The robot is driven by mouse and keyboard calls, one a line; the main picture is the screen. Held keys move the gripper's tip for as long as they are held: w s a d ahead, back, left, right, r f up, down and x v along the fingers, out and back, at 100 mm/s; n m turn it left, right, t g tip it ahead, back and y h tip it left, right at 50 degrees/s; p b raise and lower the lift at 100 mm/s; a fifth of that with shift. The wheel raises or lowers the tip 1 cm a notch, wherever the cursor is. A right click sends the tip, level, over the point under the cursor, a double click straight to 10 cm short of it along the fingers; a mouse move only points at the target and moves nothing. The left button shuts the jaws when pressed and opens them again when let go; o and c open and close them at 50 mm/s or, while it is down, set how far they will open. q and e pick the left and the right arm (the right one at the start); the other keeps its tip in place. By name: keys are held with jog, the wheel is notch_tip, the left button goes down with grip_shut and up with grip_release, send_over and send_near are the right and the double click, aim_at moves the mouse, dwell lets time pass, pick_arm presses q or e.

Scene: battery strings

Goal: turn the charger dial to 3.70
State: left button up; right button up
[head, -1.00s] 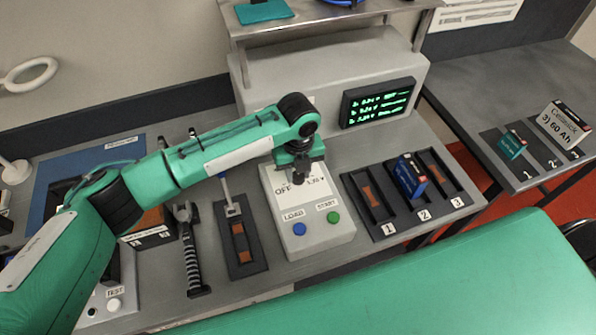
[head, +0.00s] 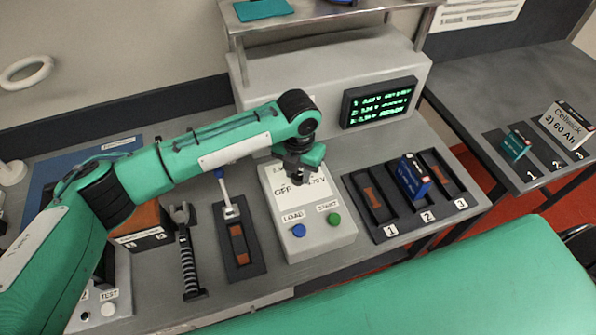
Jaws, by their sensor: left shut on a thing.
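The charger (head: 319,245) is a light grey box in the middle of the bench, with a blue LOAD button (head: 299,231) and a green START button (head: 334,219) on its lower part. Its upper face has a white dial plate (head: 277,186) marked OFF and, at the right, a number partly covered that seems to end in .75 V. My left gripper (head: 297,179) is shut over the middle of this plate, pointing down. The dial itself is hidden under it, so its setting cannot be read. My right gripper is not in view.
A display with green text (head: 378,102) stands behind. Right of the charger, a tray (head: 372,218) with slots 1, 2 and 3 holds a blue battery (head: 413,177). Left are a narrow dark tray (head: 246,262) and a black-handled tool (head: 188,265). A teal cell (head: 516,143) is on the right table.

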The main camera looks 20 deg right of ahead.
aim_at(298, 175)
pick_arm(q)
jog(key=shift+r, duration=0.1)
dwell(0.4)
jog(key=o, duration=1)
jog(key=shift+c, duration=0.2)
notch_tip(298, 175, up, 14)
jog(key=b, duration=0.3)
